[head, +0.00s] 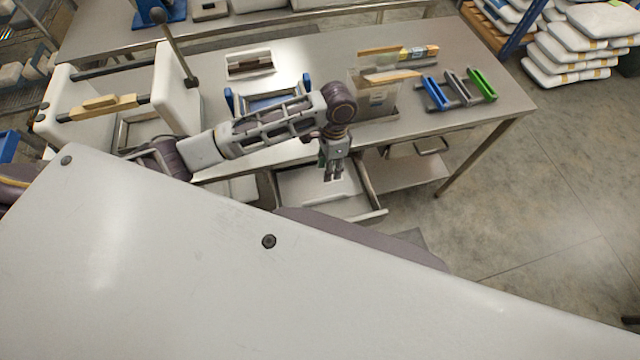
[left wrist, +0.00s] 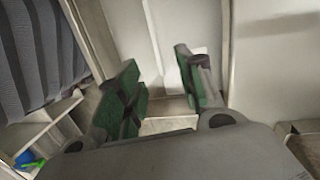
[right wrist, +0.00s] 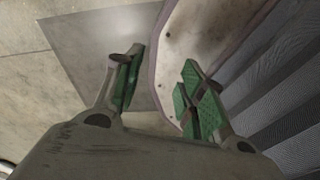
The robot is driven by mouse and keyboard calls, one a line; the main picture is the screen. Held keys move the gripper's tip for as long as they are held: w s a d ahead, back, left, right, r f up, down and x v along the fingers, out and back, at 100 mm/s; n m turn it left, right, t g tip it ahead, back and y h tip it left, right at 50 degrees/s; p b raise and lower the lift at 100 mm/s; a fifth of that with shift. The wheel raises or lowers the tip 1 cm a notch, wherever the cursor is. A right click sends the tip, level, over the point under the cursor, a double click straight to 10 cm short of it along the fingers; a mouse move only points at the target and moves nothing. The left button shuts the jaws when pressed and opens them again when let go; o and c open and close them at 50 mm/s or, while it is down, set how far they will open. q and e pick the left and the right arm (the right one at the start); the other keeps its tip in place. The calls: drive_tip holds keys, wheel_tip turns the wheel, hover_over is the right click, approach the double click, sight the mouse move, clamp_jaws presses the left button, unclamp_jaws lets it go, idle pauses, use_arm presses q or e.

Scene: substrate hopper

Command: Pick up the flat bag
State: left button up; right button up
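A pale, flat shape that may be the flat bag (head: 312,196) lies in an open drawer (head: 372,214) below the table's front edge in the head view; I cannot tell for sure that it is a bag. My left gripper (head: 333,174) points down above this drawer, fingers apart. In the left wrist view its green-padded fingers (left wrist: 160,88) are open with nothing between them, and pale surfaces show behind. My right gripper (right wrist: 158,88) is open and empty above the floor, beside part of my base. It is hidden in the head view.
The metal table (head: 315,55) holds a clear bin (head: 372,82), a blue-handled tray (head: 265,100) and blue, grey and green holders (head: 460,90). A white press-like machine (head: 176,90) stands left. White sacks (head: 575,50) are stacked at the back right.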

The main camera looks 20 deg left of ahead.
use_arm(q)
drive_tip(key=f, duration=0.1)
hover_over(325, 197)
drive_tip(key=w, duration=0.2)
wheel_tip(325, 197, down, 6)
drive_tip(key=shift+f, duration=0.7)
use_arm(e)
drive_tip(key=shift+w+a+r, duration=0.15)
drive_tip(key=shift+w+r, duration=0.05)
drive_tip(key=shift+w, duration=0.4)
use_arm(q)
drive_tip(key=shift+s, duration=0.1)
drive_tip(key=shift+s+d+f+p, duration=0.1)
drive_tip(key=shift+s+f+p, duration=0.25)
drive_tip(key=shift+f, duration=0.55)
drive_tip(key=shift+s+f+p, duration=0.2)
drive_tip(key=shift+s+f, duration=0.2)
drive_tip(key=shift+f, duration=0.5)
drive_tip(key=shift+s+f, duration=0.1)
drive_tip(key=shift+f, duration=0.6)
use_arm(e)
drive_tip(key=shift+r, duration=0.45)
use_arm(q)
drive_tip(key=shift+c, duration=0.3)
clamp_jaws()
